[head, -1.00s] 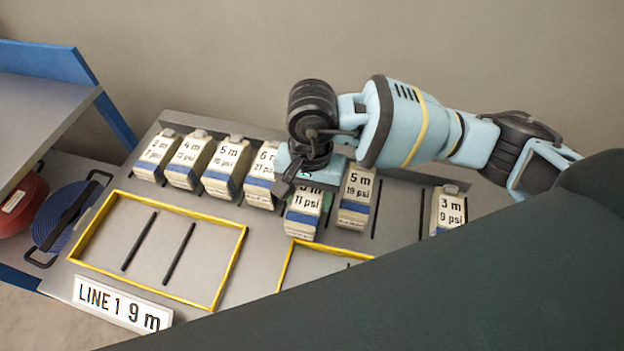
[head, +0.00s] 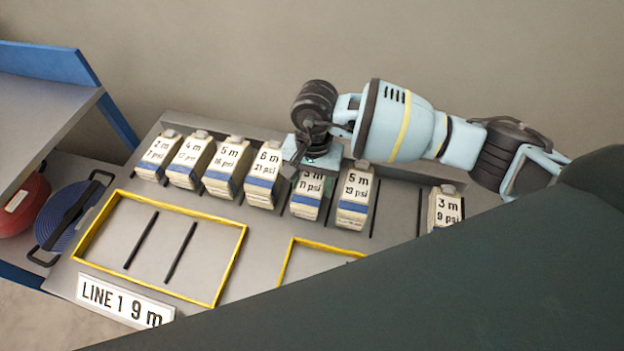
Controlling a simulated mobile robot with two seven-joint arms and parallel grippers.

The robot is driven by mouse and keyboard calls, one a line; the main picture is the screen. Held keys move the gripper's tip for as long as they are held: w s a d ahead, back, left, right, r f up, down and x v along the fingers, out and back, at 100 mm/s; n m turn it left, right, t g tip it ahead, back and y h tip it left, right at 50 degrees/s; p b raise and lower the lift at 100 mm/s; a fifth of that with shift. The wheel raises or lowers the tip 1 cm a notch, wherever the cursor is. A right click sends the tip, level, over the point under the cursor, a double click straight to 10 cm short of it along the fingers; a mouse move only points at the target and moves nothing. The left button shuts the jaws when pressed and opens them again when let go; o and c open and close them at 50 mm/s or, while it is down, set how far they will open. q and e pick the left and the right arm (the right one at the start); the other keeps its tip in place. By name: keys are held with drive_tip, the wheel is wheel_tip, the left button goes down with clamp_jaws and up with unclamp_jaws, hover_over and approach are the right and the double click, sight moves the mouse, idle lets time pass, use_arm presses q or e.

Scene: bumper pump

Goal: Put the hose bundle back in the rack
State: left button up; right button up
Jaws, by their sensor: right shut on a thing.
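My right gripper (head: 316,162) is shut on the top of a hose bundle (head: 307,193), a cream block with a blue band. Its label reads 11 psi, and the gripper partly covers the metre line. The bundle is upright in the rack's row, between the 6 m 21 psi bundle (head: 263,177) and the 5 m 19 psi bundle (head: 355,196). Its base is about level with theirs; I cannot tell whether it rests on the rack (head: 400,205). My left gripper is not in view.
More bundles stand at the left of the row, and a 3 m 9 psi bundle (head: 446,208) stands at the right. A yellow-framed tray (head: 232,262) is empty in front, by the LINE 1 9 m sign (head: 124,301). My dark arm link hides the lower right.

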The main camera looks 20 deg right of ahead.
sight(314, 176)
drive_tip(key=shift+f, duration=0.1)
drive_tip(key=o, duration=1.2)
wheel_tip(314, 176, up, 12)
drive_tip(key=w, duration=0.1)
drive_tip(key=shift+d, duration=0.4)
drive_tip(key=shift+w, duration=0.1)
